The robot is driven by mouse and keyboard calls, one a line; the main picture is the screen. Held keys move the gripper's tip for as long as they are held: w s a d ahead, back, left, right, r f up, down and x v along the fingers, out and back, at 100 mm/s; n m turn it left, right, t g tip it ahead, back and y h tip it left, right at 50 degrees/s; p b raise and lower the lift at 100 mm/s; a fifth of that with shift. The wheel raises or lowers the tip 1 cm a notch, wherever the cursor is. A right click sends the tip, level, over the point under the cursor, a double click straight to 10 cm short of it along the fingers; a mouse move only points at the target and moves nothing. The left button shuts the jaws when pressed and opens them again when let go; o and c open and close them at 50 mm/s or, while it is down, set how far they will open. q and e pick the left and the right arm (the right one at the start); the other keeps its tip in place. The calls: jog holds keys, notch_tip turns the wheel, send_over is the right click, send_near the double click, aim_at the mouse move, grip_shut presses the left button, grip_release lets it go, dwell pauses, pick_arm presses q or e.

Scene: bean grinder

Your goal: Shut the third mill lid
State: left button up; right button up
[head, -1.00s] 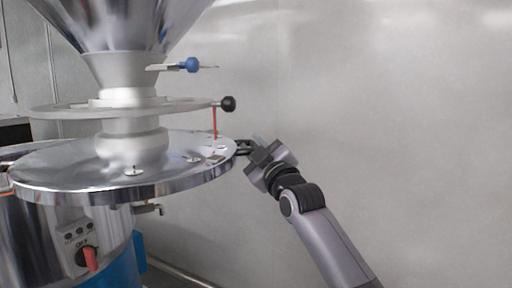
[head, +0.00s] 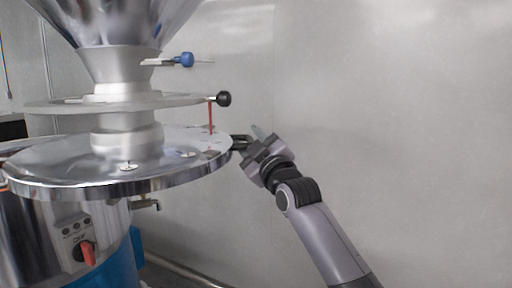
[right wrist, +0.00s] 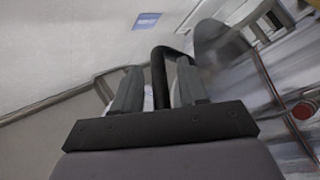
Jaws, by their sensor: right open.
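The bean grinder (head: 60,215) stands at the left of the head view, with a steel hopper (head: 105,22) on top. Its wide round steel lid (head: 75,165) lies flat over the drum. A black loop handle (head: 240,141) is at the lid's right edge. My right gripper (head: 243,143) is at this edge, beside the handle. In the right wrist view its two grey fingers (right wrist: 155,90) are apart, with the black handle (right wrist: 158,75) between them. Whether they touch it I cannot tell. My left gripper does not show.
A black knob (head: 224,98) on the upper ring and a red rod (head: 211,118) are close above my right gripper. A blue-handled valve (head: 185,60) sticks out higher up. A red switch (head: 87,252) is on the drum's front. The space before the wall at right is free.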

jog(key=b+v, duration=0.1)
jog(key=v, duration=0.6)
jog(key=shift+b, duration=0.4)
jog(key=shift+r, duration=0.15)
